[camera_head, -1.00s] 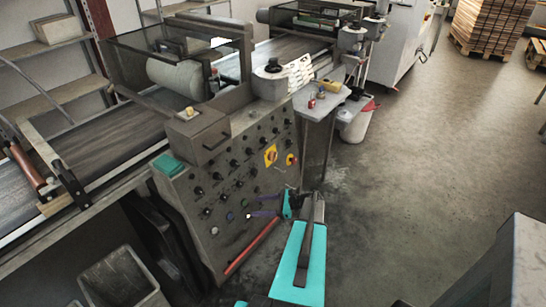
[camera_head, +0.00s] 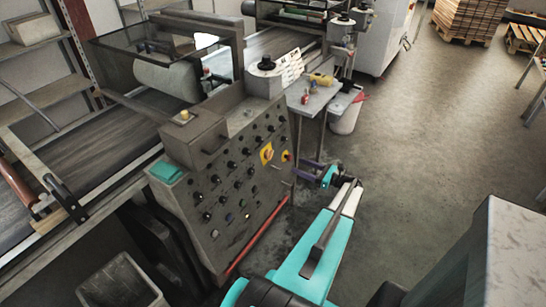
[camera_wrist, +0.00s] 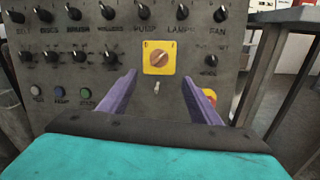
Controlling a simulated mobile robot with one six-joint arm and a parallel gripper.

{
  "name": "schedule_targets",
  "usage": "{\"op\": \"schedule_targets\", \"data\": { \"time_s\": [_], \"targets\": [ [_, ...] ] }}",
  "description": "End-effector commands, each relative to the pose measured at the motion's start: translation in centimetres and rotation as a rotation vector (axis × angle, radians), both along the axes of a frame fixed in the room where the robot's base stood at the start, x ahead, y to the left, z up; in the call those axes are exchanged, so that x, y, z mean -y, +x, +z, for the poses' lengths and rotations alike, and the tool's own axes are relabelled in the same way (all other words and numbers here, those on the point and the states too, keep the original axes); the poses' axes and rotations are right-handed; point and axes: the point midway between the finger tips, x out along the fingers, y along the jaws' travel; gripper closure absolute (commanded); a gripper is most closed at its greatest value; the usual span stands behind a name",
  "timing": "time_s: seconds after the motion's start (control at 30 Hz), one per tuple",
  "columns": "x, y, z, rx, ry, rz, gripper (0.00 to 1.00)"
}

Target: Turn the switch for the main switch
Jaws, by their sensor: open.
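The switch that looks like the main switch is a yellow square plate (camera_wrist: 149,62) with an orange rotary knob (camera_wrist: 160,58), set in the dark grey control panel (camera_wrist: 60,110). In the head view the yellow plate (camera_head: 266,153) is on the panel's right part. My gripper (camera_wrist: 158,82) is open and empty, its two purple fingers pointing at the panel. In the wrist view the fingertips lie below and either side of the plate. In the head view my gripper (camera_head: 302,168) is to the right of the panel face, apparently apart from it.
Rows of black knobs surround the plate. A small toggle (camera_wrist: 156,88) sits just below it, and a red-and-yellow button (camera_wrist: 209,97) shows behind the right finger. A small table (camera_head: 318,98) stands beyond the panel. A red bar (camera_head: 252,247) runs along its base. Open floor lies right.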

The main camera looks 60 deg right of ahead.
Motion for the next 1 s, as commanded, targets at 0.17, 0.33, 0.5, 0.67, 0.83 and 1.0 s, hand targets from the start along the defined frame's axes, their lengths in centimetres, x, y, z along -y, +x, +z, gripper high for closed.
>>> {"op": "schedule_targets", "data": {
  "time_s": [0.17,0.33,0.5,0.67,0.83,1.0],
  "targets": [
    [-0.3,0.5,0.0,0.0,0.0,0.006,0.43],
    [-0.4,1.6,0.0,-0.001,0.0,0.009,0.43],
    [-0.6,3.5,0.1,-0.002,0.0,0.011,0.43],
    [-0.7,5.8,0.2,-0.002,0.0,0.011,0.43],
    [-0.9,8.3,0.1,-0.002,-0.001,0.011,0.43],
    [-1.0,10.7,0.2,-0.002,-0.001,0.011,0.43]
  ]
}}
